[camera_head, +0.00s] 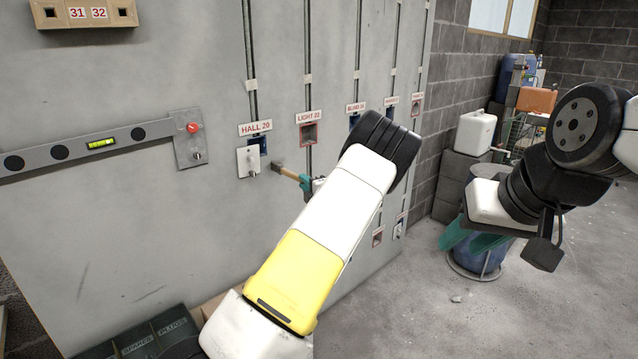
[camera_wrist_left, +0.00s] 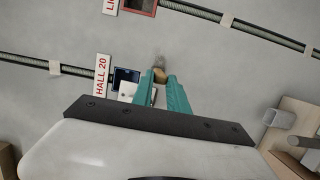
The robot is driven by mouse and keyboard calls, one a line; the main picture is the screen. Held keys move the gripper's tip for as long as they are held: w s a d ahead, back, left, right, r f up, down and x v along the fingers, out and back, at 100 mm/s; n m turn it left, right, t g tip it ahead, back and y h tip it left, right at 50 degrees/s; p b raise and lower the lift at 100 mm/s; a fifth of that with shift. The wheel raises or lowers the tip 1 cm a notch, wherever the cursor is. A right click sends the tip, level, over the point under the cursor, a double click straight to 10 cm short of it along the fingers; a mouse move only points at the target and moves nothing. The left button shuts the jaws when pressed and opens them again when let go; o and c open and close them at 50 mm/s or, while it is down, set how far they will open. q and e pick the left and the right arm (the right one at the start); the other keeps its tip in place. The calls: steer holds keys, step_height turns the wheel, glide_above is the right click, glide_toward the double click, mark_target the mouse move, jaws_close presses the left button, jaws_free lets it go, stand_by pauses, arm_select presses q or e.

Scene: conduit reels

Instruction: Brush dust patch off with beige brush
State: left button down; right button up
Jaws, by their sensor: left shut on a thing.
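My left gripper (camera_head: 305,183) is shut on the beige brush (camera_head: 285,172), which points at the grey wall panel just right of the HALL 20 box. In the left wrist view the brush (camera_wrist_left: 160,75) sits between the teal fingers (camera_wrist_left: 160,92). A grey fuzzy smudge (camera_wrist_left: 159,59) shows at its far end. I cannot tell whether this is the dust patch, the bristles or both, nor whether the brush touches the panel. My right gripper (camera_head: 472,241) is at the right, its teal fingers apart and empty, away from the panel.
The panel (camera_head: 130,235) carries conduits and labelled boxes, among them HALL 20 (camera_head: 256,128) and LIGHT 22 (camera_head: 308,117). A grey bar with a level vial (camera_head: 101,143) is at the left. A blue drum (camera_head: 478,262) stands behind my right gripper. Open floor lies between.

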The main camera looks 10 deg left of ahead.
arm_select(q)
steer(key=w+d, duration=0.4)
steer(key=w, duration=0.1)
steer(key=shift+w+d, duration=0.2)
steer(key=shift+w, duration=0.2)
stand_by(2.3)
steer(key=s+d, duration=0.5)
steer(key=d, duration=0.2)
steer(key=shift+s, duration=0.3)
steer(key=shift+d, duration=0.1)
stand_by(0.5)
